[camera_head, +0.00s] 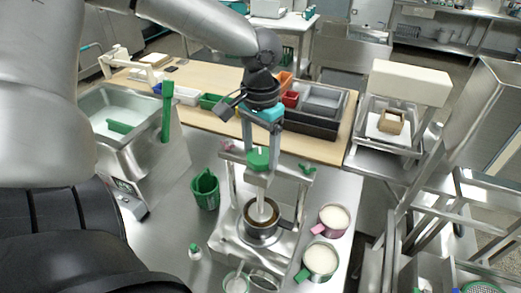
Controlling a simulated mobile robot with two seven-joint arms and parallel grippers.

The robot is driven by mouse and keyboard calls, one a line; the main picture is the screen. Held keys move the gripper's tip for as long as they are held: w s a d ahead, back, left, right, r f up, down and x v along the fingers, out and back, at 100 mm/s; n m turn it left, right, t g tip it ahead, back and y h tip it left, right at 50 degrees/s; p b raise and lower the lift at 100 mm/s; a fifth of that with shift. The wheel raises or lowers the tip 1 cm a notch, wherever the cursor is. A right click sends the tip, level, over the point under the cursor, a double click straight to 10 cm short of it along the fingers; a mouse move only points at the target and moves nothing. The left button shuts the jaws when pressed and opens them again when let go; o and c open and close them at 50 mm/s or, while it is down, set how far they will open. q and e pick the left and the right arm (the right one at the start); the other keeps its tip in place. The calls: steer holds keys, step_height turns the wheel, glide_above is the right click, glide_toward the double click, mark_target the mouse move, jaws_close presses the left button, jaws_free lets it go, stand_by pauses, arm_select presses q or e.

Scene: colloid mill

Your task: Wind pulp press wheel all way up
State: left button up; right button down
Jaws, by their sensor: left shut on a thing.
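The pulp press (232,190) stands on the steel bench, a grey metal frame with two uprights and a crossbar. A green hub (258,159), which looks like the press wheel, sits at the top middle of the frame. A pale spindle (261,207) runs down from it into a steel pot (262,232) on the press base. My left gripper (262,148) points straight down over the press, its grey fingers shut on the green wheel. The fingers and crossbar hide part of the wheel. My right gripper is not in view.
Two cups of white liquid (320,259) stand right of the press, and a green basket (205,189) stands left. A small white bottle (195,252) is in front. Trays and bins (215,102) line the wooden table behind.

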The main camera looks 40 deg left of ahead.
mark_target(261, 155)
arm_select(q)
steer(key=shift+n, duration=0.6)
steer(key=o, duration=1.3)
step_height(261, 155, up, 15)
steer(key=shift+r, duration=0.2)
